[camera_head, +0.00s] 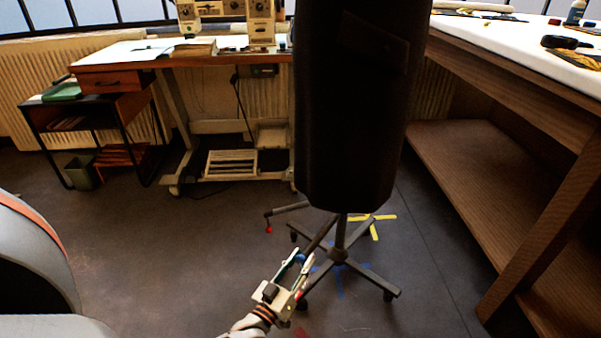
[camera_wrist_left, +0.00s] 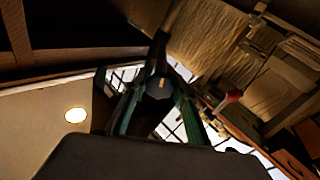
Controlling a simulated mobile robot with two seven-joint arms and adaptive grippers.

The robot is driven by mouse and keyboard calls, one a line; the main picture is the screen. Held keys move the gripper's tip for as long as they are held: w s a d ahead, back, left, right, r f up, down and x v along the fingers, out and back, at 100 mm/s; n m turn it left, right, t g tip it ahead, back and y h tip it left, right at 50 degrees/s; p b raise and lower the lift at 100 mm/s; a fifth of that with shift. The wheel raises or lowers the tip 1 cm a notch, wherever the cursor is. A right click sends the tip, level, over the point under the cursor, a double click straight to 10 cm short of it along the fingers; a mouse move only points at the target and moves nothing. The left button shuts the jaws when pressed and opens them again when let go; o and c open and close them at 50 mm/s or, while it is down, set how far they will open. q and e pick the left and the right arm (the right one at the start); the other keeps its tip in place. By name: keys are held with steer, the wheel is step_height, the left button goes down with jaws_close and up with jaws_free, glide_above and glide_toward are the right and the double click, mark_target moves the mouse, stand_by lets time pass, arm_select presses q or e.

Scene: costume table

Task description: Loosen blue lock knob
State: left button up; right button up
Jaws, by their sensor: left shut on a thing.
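A dark dress form (camera_head: 350,110) hangs over a wheeled stand with a thin dark pole (camera_head: 340,230). My left gripper (camera_head: 301,260) reaches up from the lower middle toward a dark rod at the stand. Its fingers are shut on the blue lock knob (camera_head: 301,257), of which only a small blue part shows between them. In the left wrist view, the fingers (camera_wrist_left: 160,105) stand on both sides of a dark knob end (camera_wrist_left: 158,88) with a small yellowish mark; its blue colour is hard to tell there. My right gripper is out of view.
Spread stand legs (camera_head: 375,279) lie low around the pole.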

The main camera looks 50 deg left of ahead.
arm_select(q)
steer(key=n, duration=0.3)
steer(key=shift+y, duration=0.3)
steer(key=n+p, duration=0.1)
steer(key=n, duration=0.3)
steer(key=shift+r+g+y, duration=0.1)
steer(key=shift+g+y, duration=0.2)
steer(key=shift+g, duration=0.1)
steer(key=shift+n+p, duration=0.3)
steer(key=shift+n, duration=0.8)
steer(key=n, duration=0.2)
steer(key=shift+n+g, duration=0.4)
steer(key=shift+n+p, duration=0.3)
steer(key=shift+n, duration=0.3)
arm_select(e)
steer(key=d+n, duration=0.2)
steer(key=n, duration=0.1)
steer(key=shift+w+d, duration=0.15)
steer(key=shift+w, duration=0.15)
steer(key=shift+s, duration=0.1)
arm_select(q)
steer(key=o, duration=1.1)
steer(key=shift+y, duration=0.3)
